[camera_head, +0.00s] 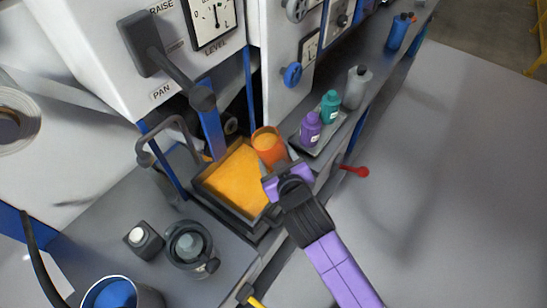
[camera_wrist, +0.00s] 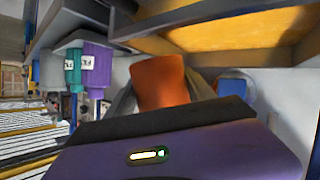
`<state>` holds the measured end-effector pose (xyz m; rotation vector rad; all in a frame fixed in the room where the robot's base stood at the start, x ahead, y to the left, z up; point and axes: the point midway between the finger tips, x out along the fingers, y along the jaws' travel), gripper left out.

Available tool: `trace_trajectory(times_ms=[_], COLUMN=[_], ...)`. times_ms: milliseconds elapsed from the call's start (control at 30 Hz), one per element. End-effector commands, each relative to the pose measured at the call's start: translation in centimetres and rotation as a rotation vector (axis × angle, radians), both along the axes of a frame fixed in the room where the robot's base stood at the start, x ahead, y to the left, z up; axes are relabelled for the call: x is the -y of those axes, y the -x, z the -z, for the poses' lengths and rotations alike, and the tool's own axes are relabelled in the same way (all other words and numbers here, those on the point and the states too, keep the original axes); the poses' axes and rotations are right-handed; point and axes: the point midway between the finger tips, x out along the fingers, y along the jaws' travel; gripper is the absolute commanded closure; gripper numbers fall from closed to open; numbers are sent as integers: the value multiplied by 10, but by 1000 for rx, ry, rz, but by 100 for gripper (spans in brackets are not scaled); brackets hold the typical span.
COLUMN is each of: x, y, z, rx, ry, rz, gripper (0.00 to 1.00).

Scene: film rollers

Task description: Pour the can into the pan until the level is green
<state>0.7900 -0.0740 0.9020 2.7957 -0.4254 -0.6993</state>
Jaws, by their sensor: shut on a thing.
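An orange can (camera_head: 266,150) is at the right back edge of the pan, tilted, with orange liquid showing at its mouth. My gripper (camera_head: 276,172) is shut on the can. In the wrist view the can (camera_wrist: 162,83) shows orange between the dark fingers (camera_wrist: 165,98). The pan (camera_head: 214,195) is a dark rectangular tray with orange liquid (camera_head: 238,182) across its bottom.
A purple bottle (camera_head: 310,129) and a teal bottle (camera_head: 330,106) stand on a small tray right of the can, with a grey bottle (camera_head: 358,87) behind. A red handle (camera_head: 355,171) sticks out at the right.

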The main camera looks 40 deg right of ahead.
Motion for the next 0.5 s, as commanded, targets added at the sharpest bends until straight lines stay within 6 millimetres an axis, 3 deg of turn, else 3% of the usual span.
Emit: trace_trajectory(times_ms=[500], x=[12], y=[5], z=[-19], rx=[-80], ry=[171], rz=[-1], gripper=[100])
